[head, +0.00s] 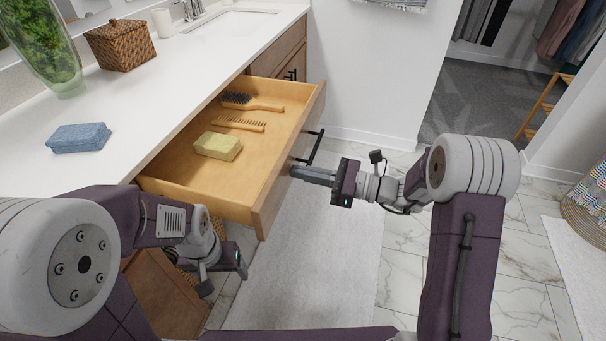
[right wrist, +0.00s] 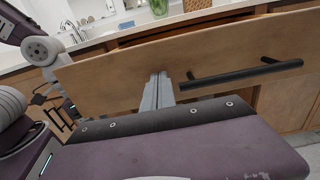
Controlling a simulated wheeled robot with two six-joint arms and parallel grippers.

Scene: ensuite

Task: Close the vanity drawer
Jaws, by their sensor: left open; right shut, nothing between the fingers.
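The wooden vanity drawer (head: 178,183) is pulled well out from under the white counter in the head view. It holds a dark-bristled brush (head: 250,103), a comb (head: 238,124) and a yellow-green sponge (head: 218,146). Its front carries a black bar handle (head: 311,148), which also shows in the right wrist view (right wrist: 245,74). My right gripper (head: 294,171) is shut and empty, its fingertips at the drawer front just beside the handle; I cannot tell whether they touch. My left gripper (head: 243,262) is low at the cabinet, below the drawer; its fingers are hard to see.
The white counter (head: 150,83) bears a blue sponge (head: 78,138), a wicker basket (head: 121,45), a glass vase of greenery (head: 42,45) and a sink (head: 228,22). A pale rug (head: 320,265) lies on the marble floor. A wall stands beyond the drawer.

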